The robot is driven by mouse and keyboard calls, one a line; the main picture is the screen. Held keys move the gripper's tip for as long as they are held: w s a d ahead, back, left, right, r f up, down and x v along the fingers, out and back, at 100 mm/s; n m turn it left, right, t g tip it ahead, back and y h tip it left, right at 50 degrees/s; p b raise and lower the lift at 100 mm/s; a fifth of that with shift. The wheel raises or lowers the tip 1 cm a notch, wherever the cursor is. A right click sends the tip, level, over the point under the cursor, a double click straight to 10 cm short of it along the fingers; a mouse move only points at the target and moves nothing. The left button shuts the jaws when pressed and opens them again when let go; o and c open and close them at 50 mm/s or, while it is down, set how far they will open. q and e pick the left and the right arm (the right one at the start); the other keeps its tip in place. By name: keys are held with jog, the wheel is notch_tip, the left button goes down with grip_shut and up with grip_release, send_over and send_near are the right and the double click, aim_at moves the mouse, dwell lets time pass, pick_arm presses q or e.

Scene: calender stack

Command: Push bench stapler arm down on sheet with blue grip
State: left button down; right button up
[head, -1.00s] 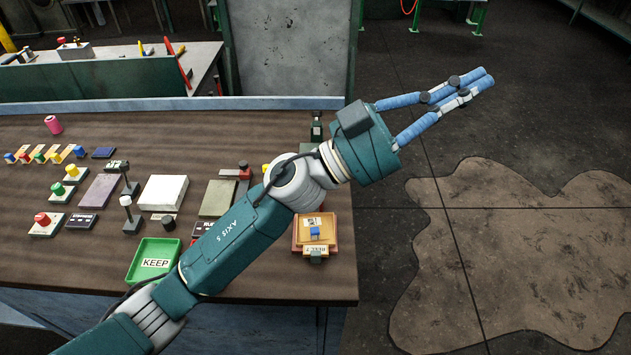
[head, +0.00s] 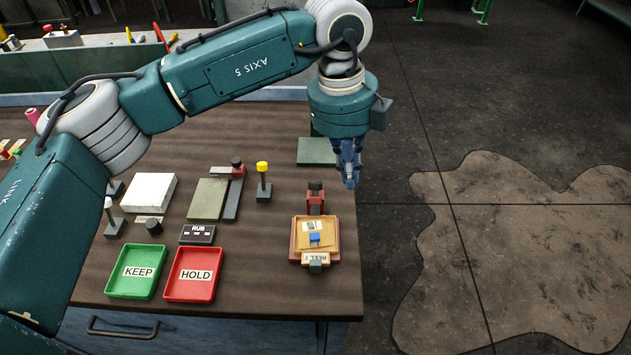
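A small red bench stapler (head: 315,198) with a dark knob stands near the right end of the bench, just behind a wooden tray (head: 294,245). A tan sheet (head: 321,228) with a blue grip (head: 314,239) lies in the tray. A tag stands at the tray's front. The stapler's arm looks raised, but it is small in the view. My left gripper (head: 349,184) points down with its blue fingers drawn together and nothing visible between them. It is above and to the right of the stapler, apart from it. My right gripper is not in view.
Green KEEP tray (head: 117,285) and red HOLD tray (head: 184,293) lie at the front. A grey plate with a red-headed lever (head: 232,198) and a yellow-topped post (head: 263,178) stand left of the stapler. Open floor lies to the right.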

aim_at(317, 185)
pick_arm(q)
jog(key=w+a+r+n+t+y, duration=0.1)
jog(key=w+a+y, duration=0.1)
jog(key=a, duration=0.3)
jog(key=shift+w+a+r, duration=0.2)
jog(key=shift+w+r, duration=0.2)
jog(key=shift+w, duration=0.3)
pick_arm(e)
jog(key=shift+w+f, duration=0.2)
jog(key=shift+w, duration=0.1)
pick_arm(q)
jog(key=shift+f, duration=0.15)
jog(key=f+b, duration=0.1)
jog(key=f, duration=0.1)
jog(key=f+b, duration=0.1)
jog(key=f, duration=0.1)
jog(key=f+b, duration=0.1)
jog(key=f, duration=0.1)
jog(key=shift+w+a+f, duration=0.15)
jog(key=shift+w+f, duration=0.1)
jog(key=shift+s+f, duration=0.1)
jog(key=shift+s, duration=0.1)
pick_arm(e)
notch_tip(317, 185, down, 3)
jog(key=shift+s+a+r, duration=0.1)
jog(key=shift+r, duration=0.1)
pick_arm(q)
jog(key=shift+f, duration=0.1)
